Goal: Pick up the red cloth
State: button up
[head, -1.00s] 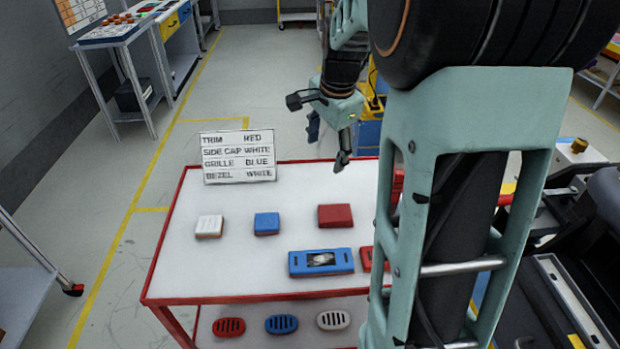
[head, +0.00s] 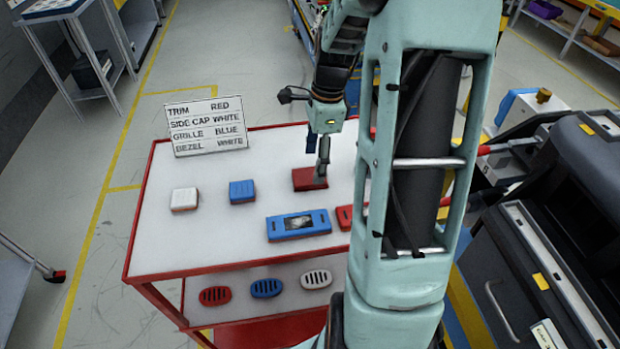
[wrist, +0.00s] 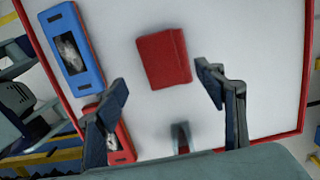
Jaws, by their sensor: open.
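The red cloth (head: 308,180) lies folded in a block shape on the white top of the red-edged cart (head: 200,250). In the wrist view the red cloth (wrist: 164,58) lies just ahead of my gripper (wrist: 165,92), near the middle between its two fingers. My gripper (head: 320,165) is open and empty, with its fingers wide apart. In the head view it overlaps the back right part of the cloth; I cannot tell its height above the cloth, and no contact shows.
A white block (head: 184,198) and a blue block (head: 242,191) stand to the left of the cloth. A blue bezel (head: 298,225) and a red piece (head: 345,216) lie in front. A label sign (head: 206,128) stands at the back left. Several oval grilles lie on the lower shelf.

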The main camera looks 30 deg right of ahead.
aim_at(310, 175)
jog(key=f, duration=0.4)
jog(key=shift+w+a+f, duration=0.25)
jog(key=shift+w+a, duration=0.1)
jog(key=shift+w, duration=0.05)
jog(key=c, duration=1.2)
jog(key=shift+o, duration=0.2)
jog(key=shift+r, duration=0.1)
